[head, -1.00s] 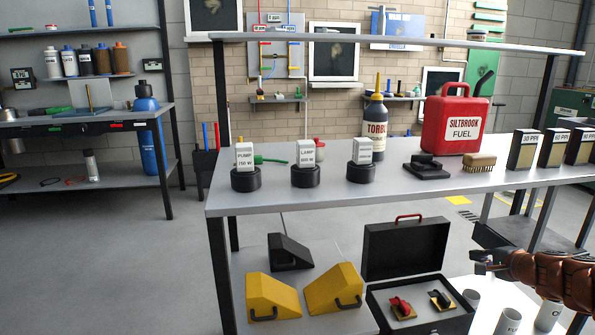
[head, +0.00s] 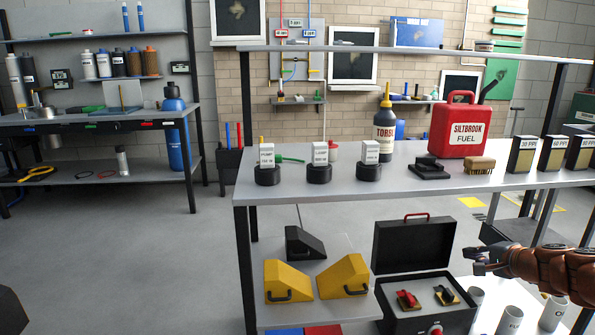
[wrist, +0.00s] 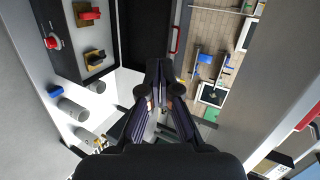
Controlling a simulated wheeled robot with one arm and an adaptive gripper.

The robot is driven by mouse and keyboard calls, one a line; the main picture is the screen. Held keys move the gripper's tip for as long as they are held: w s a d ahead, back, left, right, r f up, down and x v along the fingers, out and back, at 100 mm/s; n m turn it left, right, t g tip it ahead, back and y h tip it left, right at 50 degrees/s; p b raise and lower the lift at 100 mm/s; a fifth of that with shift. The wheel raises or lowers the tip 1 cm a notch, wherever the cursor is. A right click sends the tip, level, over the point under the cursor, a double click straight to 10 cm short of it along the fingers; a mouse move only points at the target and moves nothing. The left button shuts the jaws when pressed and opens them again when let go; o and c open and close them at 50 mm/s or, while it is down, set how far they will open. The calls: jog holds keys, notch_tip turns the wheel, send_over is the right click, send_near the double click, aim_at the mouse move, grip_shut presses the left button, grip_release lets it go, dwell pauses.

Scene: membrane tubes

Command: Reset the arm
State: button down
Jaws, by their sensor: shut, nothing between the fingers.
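My gripper (head: 474,261) is at the right of the head view, in front of the shelving unit, at a height between its upper and lower boards. In the wrist view my gripper (wrist: 160,68) points away from the camera, its fingers together with nothing between them. My brown arm runs out of the right edge of the head view. The gripper appears apart from the open black case (head: 412,246) to its left and the white tubes (head: 511,318) below it.
The upper board (head: 300,196) holds dark round bases with white labelled blocks, a bottle (head: 385,132), a red fuel can (head: 458,128) and a brush (head: 479,165). Yellow wedges (head: 344,277) lie on the lower board. The floor at left (head: 110,250) is mostly clear.

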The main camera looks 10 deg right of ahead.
jog(key=s+a+r+n+g+y+p, duration=0.15)
jog(key=a+r+n+p, duration=0.4)
jog(key=a, duration=0.75)
jog(key=s+a+r+n+g+y+p, duration=0.1)
jog(key=a+r+n+g+y+p, duration=0.15)
jog(key=a+r+p, duration=0.6)
jog(key=s+a+r+n+g+p, duration=0.2)
jog(key=s+a+r+g+p, duration=0.15)
jog(key=s+a, duration=0.35)
jog(key=s+a+r+n+g+p, duration=0.25)
jog(key=s+a+r+p, duration=0.2)
jog(key=a, duration=0.35)
jog(key=s+r+n+g+h+p, duration=0.1)
jog(key=s+r+h+p, duration=0.1)
jog(key=s+p, duration=0.3)
jog(key=s+d+r+n+g+h+p, duration=0.1)
jog(key=s+r+p, duration=0.4)
jog(key=s, duration=0.5)
jog(key=s+d+r+n+g+h+p, duration=0.1)
jog(key=s+r+p, duration=0.3)
jog(key=s, duration=0.4)
jog(key=shift+s+d+g+h+p, duration=0.15)
jog(key=shift+s+g+h+p, duration=0.05)
jog(key=shift+g+h+p, duration=0.6)
jog(key=shift+n, duration=0.25)
